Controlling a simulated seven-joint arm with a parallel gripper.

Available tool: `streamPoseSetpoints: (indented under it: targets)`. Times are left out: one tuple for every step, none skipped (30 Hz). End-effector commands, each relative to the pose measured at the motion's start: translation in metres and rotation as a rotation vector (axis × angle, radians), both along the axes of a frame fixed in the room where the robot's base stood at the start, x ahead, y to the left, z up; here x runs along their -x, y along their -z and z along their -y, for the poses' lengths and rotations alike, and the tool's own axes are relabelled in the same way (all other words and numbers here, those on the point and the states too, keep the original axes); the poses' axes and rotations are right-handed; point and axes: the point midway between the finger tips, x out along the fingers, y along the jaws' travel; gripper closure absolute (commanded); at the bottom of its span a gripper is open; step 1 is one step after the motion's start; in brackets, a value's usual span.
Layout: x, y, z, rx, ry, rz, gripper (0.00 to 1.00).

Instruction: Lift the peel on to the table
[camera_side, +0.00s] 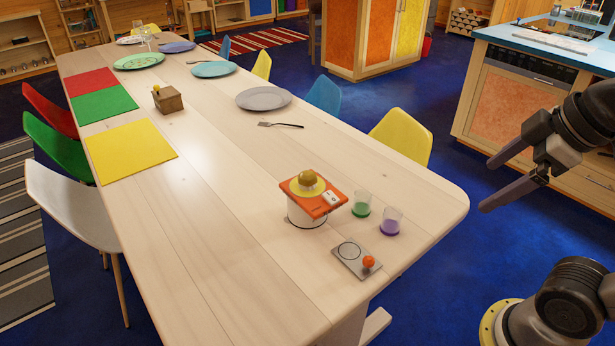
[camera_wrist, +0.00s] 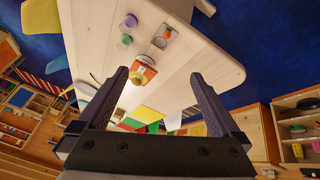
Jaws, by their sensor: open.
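An orange square board (camera_side: 323,208), which looks like the peel, lies flat on top of a white round stand (camera_side: 300,216) on the pale wooden table (camera_side: 220,230). A yellow disc (camera_side: 306,188) with a rounded olive-gold piece (camera_side: 307,178) sits on the board. A white patch with dark marks is at the board's right corner. In the wrist view the board (camera_wrist: 146,66) shows between and beyond my fingers. My gripper (camera_side: 486,187) is open and empty, off the table's right end, well apart from the board. In the wrist view my gripper (camera_wrist: 158,74) shows both fingers spread wide.
Green (camera_side: 361,205) and purple (camera_side: 391,221) cups stand right of the stand. A grey plate with an orange knob (camera_side: 368,262) lies in front. A fork (camera_side: 280,125), plates, coloured mats and a wooden block (camera_side: 168,100) lie farther back. The table's near left is clear.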

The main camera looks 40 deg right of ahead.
Motion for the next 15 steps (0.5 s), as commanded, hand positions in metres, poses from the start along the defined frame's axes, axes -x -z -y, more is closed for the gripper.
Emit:
streamPoseSetpoints:
  targets:
    - [-0.011,-0.017,0.0,0.037,-0.071,0.001,0.0]
    - [-0.016,-0.027,0.0,0.059,-0.113,-0.001,0.0]
    - [-0.025,-0.039,0.0,0.089,-0.171,-0.004,0.0]
    - [-0.032,-0.048,0.0,0.111,-0.215,-0.009,0.0]
    - [-0.039,-0.056,-0.001,0.133,-0.258,-0.014,0.0]
    - [-0.05,-0.068,-0.001,0.161,-0.316,-0.021,0.0]
    - [-0.059,-0.077,-0.001,0.184,-0.362,-0.027,0.0]
    - [-0.069,-0.085,-0.001,0.204,-0.407,-0.034,0.0]
    - [-0.082,-0.095,-0.002,0.231,-0.466,-0.044,0.0]
    - [-0.092,-0.101,-0.002,0.249,-0.511,-0.051,0.0]
    - [-0.103,-0.108,-0.002,0.267,-0.553,-0.059,0.0]
    - [-0.117,-0.115,-0.003,0.29,-0.609,-0.07,0.0]
    - [-0.128,-0.12,-0.003,0.306,-0.65,-0.075,0.0]
    - [-0.139,-0.124,-0.004,0.321,-0.689,-0.085,0.0]
    - [-0.154,-0.128,-0.004,0.339,-0.739,-0.094,0.0]
